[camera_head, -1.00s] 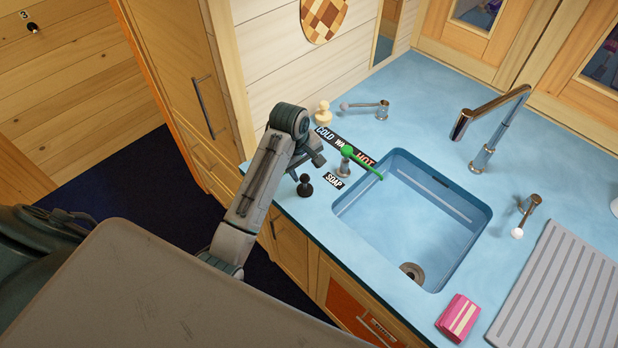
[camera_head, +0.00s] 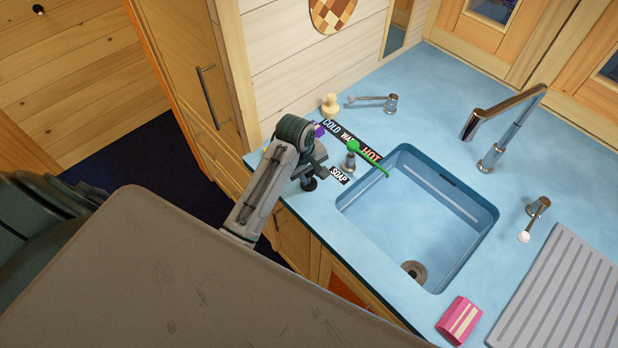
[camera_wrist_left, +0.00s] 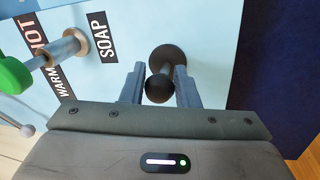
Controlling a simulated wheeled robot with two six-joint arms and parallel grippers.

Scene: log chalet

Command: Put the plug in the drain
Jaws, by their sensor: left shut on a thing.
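The black plug (camera_head: 309,184), with a round knob and a wide round base, is at the counter's left front edge beside the SOAP label. In the left wrist view the plug (camera_wrist_left: 167,58) has its knob between the two fingers. My left gripper (camera_wrist_left: 160,87) is shut on that knob; in the head view it (camera_head: 312,172) is partly hidden by its own wrist. The drain (camera_head: 413,271) is a dark round hole with a metal ring in the floor of the blue sink (camera_head: 440,215), and it is uncovered. My right gripper is not in view.
A cream knobbed piece (camera_head: 330,104), tap levers (camera_head: 390,103), a tall faucet (camera_head: 492,158), a pink sponge (camera_head: 460,320) and a ridged drainboard (camera_head: 560,290) surround the sink.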

